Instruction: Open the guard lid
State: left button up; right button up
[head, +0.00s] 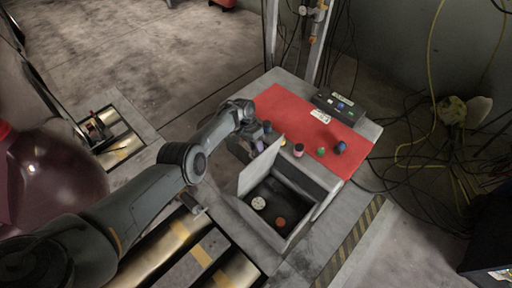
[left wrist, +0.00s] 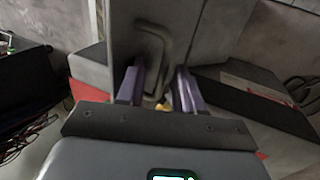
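The guard lid (head: 260,168) is a pale grey panel standing steeply raised on a grey box (head: 309,213) in the head view. The box's dark inside shows, with a white round piece (head: 258,203) and an orange-red round piece (head: 280,221). My left gripper (head: 258,142) is behind the lid's upper part. In the left wrist view, its two purple fingers (left wrist: 158,88) are apart, one on each side of the lid's looped handle (left wrist: 157,50). The lid's grey face (left wrist: 125,38) fills the view ahead. I cannot tell whether the fingers touch the handle. My right gripper is not in view.
A red mat (head: 290,108) lies behind the box with several small coloured pieces, including a green one (head: 320,151) and a blue one (head: 340,147). A black control box (head: 340,107) stands at its far edge. Cables (head: 405,150) hang and lie at the right.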

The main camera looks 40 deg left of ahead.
pick_arm(q)
jog(key=shift+a+r, duration=0.15)
jog(key=shift+r, duration=0.35)
jog(key=p+v, duration=0.5)
jog(key=v, duration=0.4)
jog(key=shift+a+r, duration=0.15)
jog(key=shift+r, duration=0.15)
